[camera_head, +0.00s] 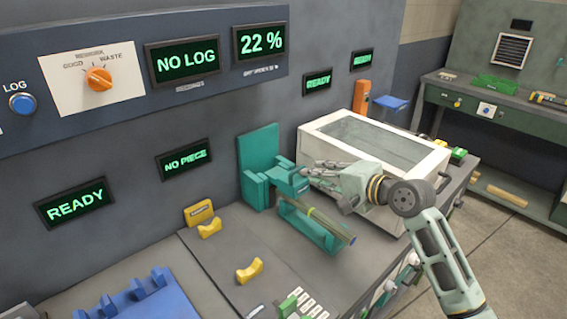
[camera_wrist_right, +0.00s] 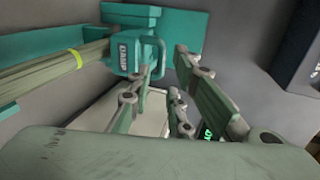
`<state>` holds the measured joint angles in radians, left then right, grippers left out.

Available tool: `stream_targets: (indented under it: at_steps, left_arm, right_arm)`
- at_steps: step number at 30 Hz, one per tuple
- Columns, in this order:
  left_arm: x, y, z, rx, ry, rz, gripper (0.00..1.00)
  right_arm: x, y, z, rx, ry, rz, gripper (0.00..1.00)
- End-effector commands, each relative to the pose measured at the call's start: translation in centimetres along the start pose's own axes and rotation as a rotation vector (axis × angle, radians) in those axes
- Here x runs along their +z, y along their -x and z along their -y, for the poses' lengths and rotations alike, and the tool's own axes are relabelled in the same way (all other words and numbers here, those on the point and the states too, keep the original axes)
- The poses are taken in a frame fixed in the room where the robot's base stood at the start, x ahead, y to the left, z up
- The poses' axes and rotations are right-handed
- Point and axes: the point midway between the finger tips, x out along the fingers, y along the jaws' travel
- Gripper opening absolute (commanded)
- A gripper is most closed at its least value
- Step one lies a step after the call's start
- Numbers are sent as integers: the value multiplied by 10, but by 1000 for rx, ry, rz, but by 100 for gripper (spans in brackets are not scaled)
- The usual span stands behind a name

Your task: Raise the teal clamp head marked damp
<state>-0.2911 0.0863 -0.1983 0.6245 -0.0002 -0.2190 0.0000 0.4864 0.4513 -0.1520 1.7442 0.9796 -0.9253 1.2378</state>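The teal clamp head (camera_head: 288,180) sits on the front of a teal upright stand (camera_head: 258,150) in the head view. In the right wrist view, the clamp head (camera_wrist_right: 126,48) carries a DAMP label and a small teal handle on its right side. My right gripper (camera_head: 308,174) has come in from the right and is close beside the clamp head. In the right wrist view, the fingers of my right gripper (camera_wrist_right: 168,68) are spread, with the handle near the left fingertip. Whether they touch is unclear. My left gripper is not in view.
Thin rods with a yellow band (camera_head: 322,222) lie in a teal trough (camera_head: 310,232) below the clamp head. A white box with a clear lid (camera_head: 375,145) stands right behind my gripper. Yellow cradles (camera_head: 250,271) and a blue rack (camera_head: 150,300) are on the bench at front left.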

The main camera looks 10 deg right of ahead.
Motion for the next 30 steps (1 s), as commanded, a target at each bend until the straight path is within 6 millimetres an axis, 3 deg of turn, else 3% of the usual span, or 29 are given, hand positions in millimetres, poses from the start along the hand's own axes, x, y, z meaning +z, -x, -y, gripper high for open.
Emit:
stream_targets:
  at_steps: [5,18,30]
  left_arm:
    - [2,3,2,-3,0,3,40]
    - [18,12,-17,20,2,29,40]
    - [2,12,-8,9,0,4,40]
  right_arm:
    - [0,-11,1,1,-2,0,18]
    - [0,-71,1,0,-1,0,18]
    - [0,-78,-1,1,1,0,18]
